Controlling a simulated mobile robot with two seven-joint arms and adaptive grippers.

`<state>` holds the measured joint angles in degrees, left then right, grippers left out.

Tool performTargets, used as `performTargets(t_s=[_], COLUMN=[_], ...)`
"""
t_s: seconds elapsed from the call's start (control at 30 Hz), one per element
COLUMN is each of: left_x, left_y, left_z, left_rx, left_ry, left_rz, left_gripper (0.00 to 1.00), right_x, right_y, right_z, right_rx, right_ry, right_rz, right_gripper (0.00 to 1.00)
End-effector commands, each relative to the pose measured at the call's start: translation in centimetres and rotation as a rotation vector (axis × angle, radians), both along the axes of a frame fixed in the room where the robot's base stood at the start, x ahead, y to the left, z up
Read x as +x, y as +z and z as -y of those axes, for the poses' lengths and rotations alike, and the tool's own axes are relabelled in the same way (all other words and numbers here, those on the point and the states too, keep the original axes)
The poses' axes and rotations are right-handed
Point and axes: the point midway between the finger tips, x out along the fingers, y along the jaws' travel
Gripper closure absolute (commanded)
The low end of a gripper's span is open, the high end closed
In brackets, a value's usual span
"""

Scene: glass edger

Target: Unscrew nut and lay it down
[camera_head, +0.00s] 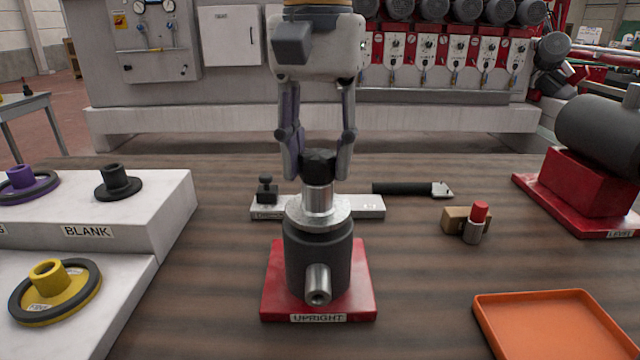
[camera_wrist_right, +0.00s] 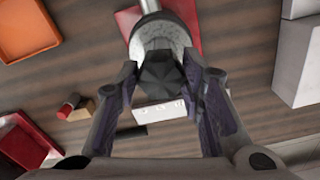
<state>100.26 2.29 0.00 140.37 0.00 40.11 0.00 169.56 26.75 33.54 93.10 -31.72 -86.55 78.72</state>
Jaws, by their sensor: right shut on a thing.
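The black nut (camera_head: 318,162) sits at the top of the silver spindle (camera_head: 318,200). The spindle stands upright on a dark grey cylinder (camera_head: 318,258) on a red base labelled UPRIGHT (camera_head: 362,280). My right gripper (camera_head: 318,166) points down from above and is shut on the nut, one finger on each side. In the right wrist view the nut (camera_wrist_right: 163,82) lies between the fingers (camera_wrist_right: 161,80), with the spindle flange behind it. I cannot tell whether the nut is still threaded. My left gripper is not in view.
An orange tray (camera_head: 552,296) lies at the front right. Behind the spindle lie a pale block (camera_head: 370,206) and a black-handled tool (camera_head: 405,189). A red-capped stick (camera_head: 476,222) stands to the right. Stepped white stands (camera_head: 165,215) hold wheels at left. A red-based motor (camera_head: 590,190) is far right.

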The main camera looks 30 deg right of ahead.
Motion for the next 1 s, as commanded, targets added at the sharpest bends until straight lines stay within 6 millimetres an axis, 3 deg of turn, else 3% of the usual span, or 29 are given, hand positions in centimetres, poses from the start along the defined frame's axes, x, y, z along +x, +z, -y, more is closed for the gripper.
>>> performTargets(t_s=[0.4, 0.5, 0.73, 0.77, 0.8, 1.0], left_x=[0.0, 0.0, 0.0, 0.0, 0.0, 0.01], left_y=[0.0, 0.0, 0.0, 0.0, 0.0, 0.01], left_z=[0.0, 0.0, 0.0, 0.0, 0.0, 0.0], left_rx=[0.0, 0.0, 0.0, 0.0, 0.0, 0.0], left_ry=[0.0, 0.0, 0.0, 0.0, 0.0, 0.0], left_rz=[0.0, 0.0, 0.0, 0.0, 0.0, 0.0], left_gripper=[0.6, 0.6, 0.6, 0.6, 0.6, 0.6], right_x=[0.08, 0.08, 0.06, 0.06, 0.05, 0.04], right_y=[0.04, 0.04, 0.04, 0.03, 0.03, 0.06], right_z=[-0.03, -0.03, -0.05, -0.05, -0.06, -0.03], right_rx=[0.001, 0.001, 0.002, 0.002, 0.002, 0.002], right_ry=[1.089, 1.242, 1.282, 1.282, 1.282, 1.28], right_rz=[0.002, 0.002, 0.002, 0.002, 0.002, 0.002], right_gripper=[0.98, 0.98, 0.98, 0.63, 0.54, 0.52])
